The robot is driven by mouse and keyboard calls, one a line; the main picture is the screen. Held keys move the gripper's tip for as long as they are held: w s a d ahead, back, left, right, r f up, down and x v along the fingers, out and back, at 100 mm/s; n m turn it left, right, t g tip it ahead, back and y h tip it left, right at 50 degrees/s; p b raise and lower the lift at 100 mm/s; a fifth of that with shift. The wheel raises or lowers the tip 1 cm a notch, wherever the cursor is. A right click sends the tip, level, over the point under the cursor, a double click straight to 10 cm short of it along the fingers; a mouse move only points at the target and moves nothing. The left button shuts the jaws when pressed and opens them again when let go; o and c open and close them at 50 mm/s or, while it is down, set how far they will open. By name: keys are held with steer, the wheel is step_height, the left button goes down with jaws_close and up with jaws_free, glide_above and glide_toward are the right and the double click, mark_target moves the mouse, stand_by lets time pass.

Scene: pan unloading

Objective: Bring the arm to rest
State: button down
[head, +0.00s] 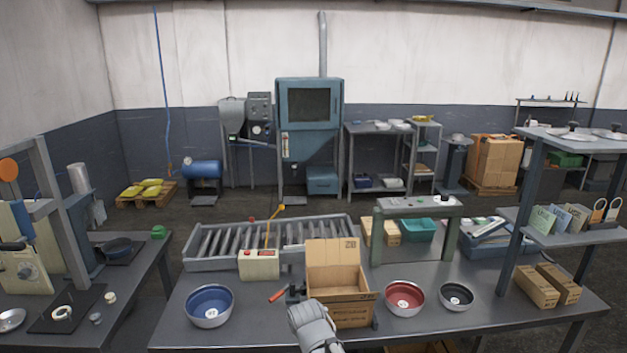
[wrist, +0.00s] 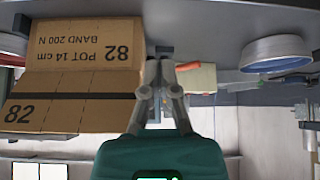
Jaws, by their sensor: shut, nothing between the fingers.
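My gripper (wrist: 160,88) shows in the wrist view with its two grey fingers together and nothing between them. In the head view my grey arm end (head: 311,322) is at the front edge of the table (head: 240,335), just left of and in front of an open cardboard box (head: 350,308). Its fingers are hard to make out there. The wrist view is upside down and shows the box (wrist: 100,65) beside the fingers, with printed labels reading "82" and "POT 14 cm".
A blue bowl (head: 209,306) stands left of the box; a red bowl (head: 404,298) and a dark bowl (head: 456,296) stand right. A red-handled tool (head: 278,295) lies close to my gripper. A control box (head: 259,265) and roller conveyor (head: 265,240) are behind. A shelf post (head: 518,240) rises at right.

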steer(key=s+d+f+g, duration=0.1)
steer(key=s+d+g, duration=0.1)
steer(key=d, duration=0.4)
steer(key=s+d+f+m+g, duration=0.1)
steer(key=s+d+g, duration=0.1)
steer(key=s+d, duration=0.3)
steer(key=s+d+f+m+g+h, duration=0.1)
steer(key=s+d+g, duration=0.2)
steer(key=d, duration=0.6)
steer(key=shift+s+f, duration=0.25)
steer(key=shift+s, duration=0.3)
